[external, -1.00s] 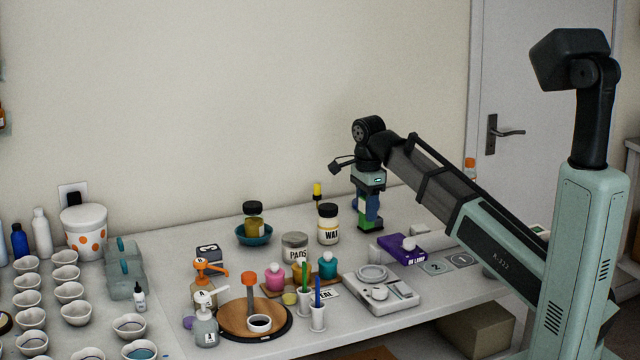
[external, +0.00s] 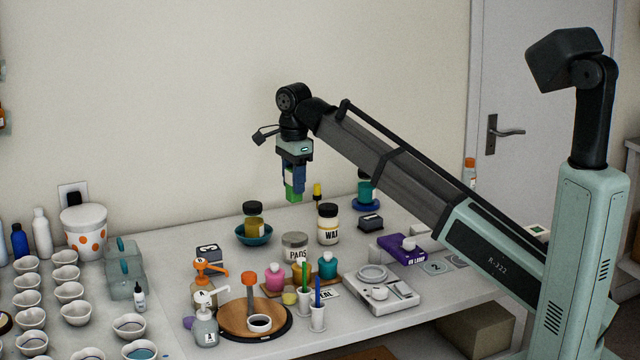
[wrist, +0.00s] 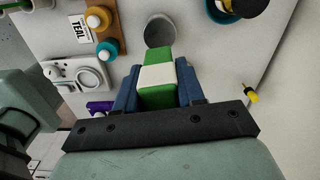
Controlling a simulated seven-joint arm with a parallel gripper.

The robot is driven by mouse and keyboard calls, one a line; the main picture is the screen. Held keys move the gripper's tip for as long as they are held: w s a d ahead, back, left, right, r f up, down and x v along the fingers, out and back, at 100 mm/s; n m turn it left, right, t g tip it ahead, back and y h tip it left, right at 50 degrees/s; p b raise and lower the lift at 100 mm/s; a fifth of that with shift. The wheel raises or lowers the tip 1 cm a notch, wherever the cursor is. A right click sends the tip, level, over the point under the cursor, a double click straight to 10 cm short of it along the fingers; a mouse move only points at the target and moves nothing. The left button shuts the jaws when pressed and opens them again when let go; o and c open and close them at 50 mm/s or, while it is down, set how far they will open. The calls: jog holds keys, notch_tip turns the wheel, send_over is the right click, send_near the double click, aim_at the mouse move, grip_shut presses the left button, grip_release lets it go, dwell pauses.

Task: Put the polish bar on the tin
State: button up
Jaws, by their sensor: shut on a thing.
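My gripper (external: 293,180) is shut on the polish bar (external: 293,192), a green block with a white band, and holds it in the air above the back of the table. In the wrist view the bar (wrist: 157,82) sits between the two blue fingers of my gripper (wrist: 157,88). The tin (external: 295,247), a round grey tin labelled PADS, stands upright on the table below the gripper in the external view. What seems to be its round grey top (wrist: 160,30) shows just beyond the bar in the wrist view.
The WAX jar (external: 328,226) stands right of the tin. A teal dish (external: 254,237) with an amber jar is to its left. Pink (external: 275,278) and teal (external: 328,266) bottles stand in front. A yellow-topped dropper (external: 317,191) and a dark box (external: 370,222) are at the back.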

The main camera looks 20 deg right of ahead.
jog(key=shift+m, duration=0.6)
jog(key=shift+f, duration=0.35)
send_over(295, 238)
jog(key=shift+f, duration=4.6)
jog(key=shift+f, duration=0.15)
jog(key=o, duration=1.1)
notch_tip(295, 238, up, 12)
jog(key=shift+r, duration=0.15)
